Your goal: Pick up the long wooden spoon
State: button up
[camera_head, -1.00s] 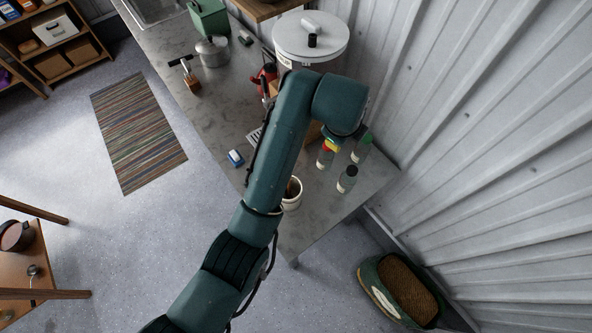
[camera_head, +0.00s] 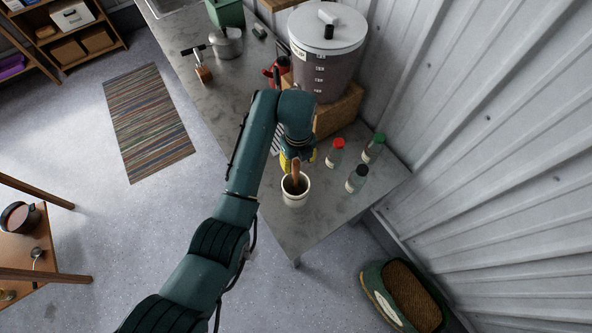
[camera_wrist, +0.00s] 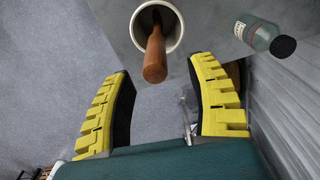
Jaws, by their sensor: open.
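The long wooden spoon (camera_wrist: 154,55) stands in a white crock (camera_wrist: 178,35) and its brown handle leans out toward my gripper (camera_wrist: 163,70) in the wrist view. In the head view the handle (camera_head: 296,172) rises from the crock (camera_head: 295,202) near the counter's end. My gripper (camera_head: 297,163) is open, with its yellow fingers close to the handle's top. In the wrist view the handle end shows between the two fingertips, apart from both. The spoon's lower end is hidden inside the crock.
Bottles with red (camera_head: 335,153), green (camera_head: 373,148) and black (camera_head: 356,179) caps stand right of the crock. A large lidded container (camera_head: 325,62) on a wooden stand (camera_head: 340,112) is behind. The corrugated wall (camera_head: 490,130) bounds the right. The counter front (camera_head: 300,237) is clear.

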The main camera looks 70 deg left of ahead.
jog(key=shift+s+a+f+p, duration=0.15)
jog(key=shift+f+p, duration=0.1)
jog(key=shift+f, duration=0.9)
jog(key=shift+s+a+f+p, duration=0.1)
jog(key=shift+f+p, duration=0.1)
jog(key=shift+f, duration=0.9)
grip_shut()
